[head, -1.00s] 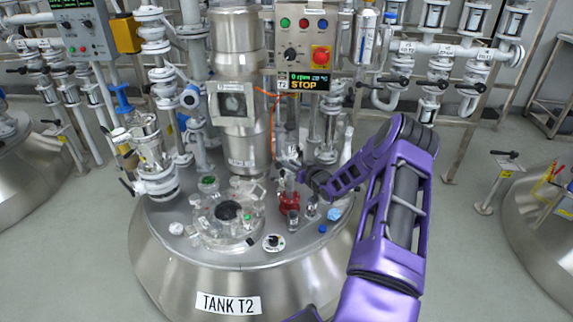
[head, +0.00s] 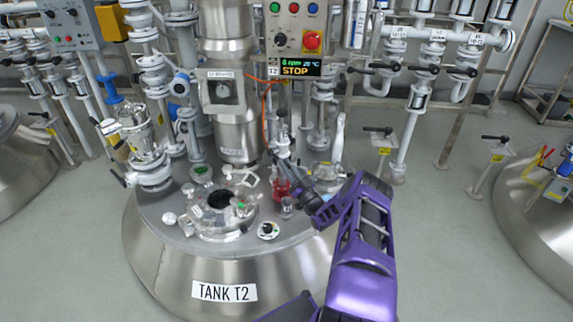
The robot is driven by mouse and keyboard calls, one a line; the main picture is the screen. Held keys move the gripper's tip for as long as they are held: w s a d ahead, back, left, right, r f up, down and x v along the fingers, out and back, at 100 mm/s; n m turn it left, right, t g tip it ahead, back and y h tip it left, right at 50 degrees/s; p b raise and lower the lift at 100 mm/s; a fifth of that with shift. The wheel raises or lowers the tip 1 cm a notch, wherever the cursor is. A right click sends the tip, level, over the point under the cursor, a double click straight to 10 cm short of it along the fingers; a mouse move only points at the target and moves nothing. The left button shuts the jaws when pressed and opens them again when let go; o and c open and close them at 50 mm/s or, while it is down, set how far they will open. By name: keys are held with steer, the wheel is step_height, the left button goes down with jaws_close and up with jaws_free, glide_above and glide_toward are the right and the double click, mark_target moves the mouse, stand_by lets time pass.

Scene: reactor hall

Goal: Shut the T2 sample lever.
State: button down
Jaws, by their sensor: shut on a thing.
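The T2 sample point is a small fitting with a red body (head: 282,188) on the right half of the tank T2 lid, in the head view. My gripper (head: 280,160) is just above the red body, reached in from the right, and is shut on the sample lever at the top of the fitting. The fingers and wrist hide most of the lever, so its exact angle cannot be made out. A small clear jar (head: 287,207) stands just in front of the red body.
The round manway (head: 218,206) with its dark opening is left of the sample point. A steel column (head: 235,110) rises behind it. The T2 control box (head: 297,30) and display (head: 295,68) are above. Pipes with black-handled valves stand at the right.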

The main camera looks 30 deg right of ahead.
stand_by(0.4)
steer(key=c, duration=0.8)
jaws_free()
steer(key=v, duration=1.7)
steer(key=shift+s+f+p, duration=0.15)
steer(key=shift+f+p, duration=0.1)
steer(key=shift+p, duration=0.05)
